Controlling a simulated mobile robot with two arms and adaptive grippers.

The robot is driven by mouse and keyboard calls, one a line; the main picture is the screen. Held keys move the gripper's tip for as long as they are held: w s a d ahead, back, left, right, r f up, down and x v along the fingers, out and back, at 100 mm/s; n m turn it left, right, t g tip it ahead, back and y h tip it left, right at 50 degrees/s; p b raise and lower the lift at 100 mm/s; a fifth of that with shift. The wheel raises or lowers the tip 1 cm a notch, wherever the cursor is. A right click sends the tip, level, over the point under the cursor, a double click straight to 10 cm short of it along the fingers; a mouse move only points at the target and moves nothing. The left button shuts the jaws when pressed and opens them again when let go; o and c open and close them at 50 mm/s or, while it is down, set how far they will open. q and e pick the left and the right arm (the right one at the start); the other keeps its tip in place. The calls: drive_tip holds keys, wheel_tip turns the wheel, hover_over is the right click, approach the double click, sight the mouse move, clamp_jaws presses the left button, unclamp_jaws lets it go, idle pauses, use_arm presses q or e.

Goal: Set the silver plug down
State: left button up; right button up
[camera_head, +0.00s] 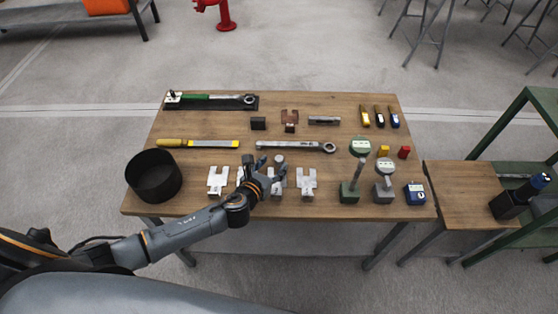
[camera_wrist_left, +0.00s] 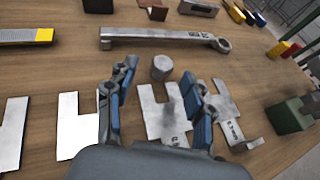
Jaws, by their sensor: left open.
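The silver plug (camera_head: 279,160) is a short grey cylinder standing upright on the wooden table (camera_head: 200,128). In the left wrist view the plug (camera_wrist_left: 162,68) stands just beyond an H-shaped metal plate (camera_wrist_left: 165,118), between the lines of my fingers. My left gripper (camera_head: 272,168) is low over the row of plates, its tips close to the plug. In the wrist view its blue-padded fingers (camera_wrist_left: 158,80) are spread wide, with a clear gap to the plug on both sides. My right gripper is not in view.
A long wrench (camera_head: 296,147) lies just behind the plug. A black round bin (camera_head: 153,177) stands at the left. Several silver plates lie under and beside my gripper. Upright gauges (camera_head: 354,180) stand to the right. Bare wood shows between the plates and the gauges.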

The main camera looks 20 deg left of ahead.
sight(278, 160)
use_arm(q)
drive_tip(key=x, duration=0.5)
drive_tip(key=shift+d+b, duration=0.2)
drive_tip(key=shift+b, duration=0.15)
clamp_jaws()
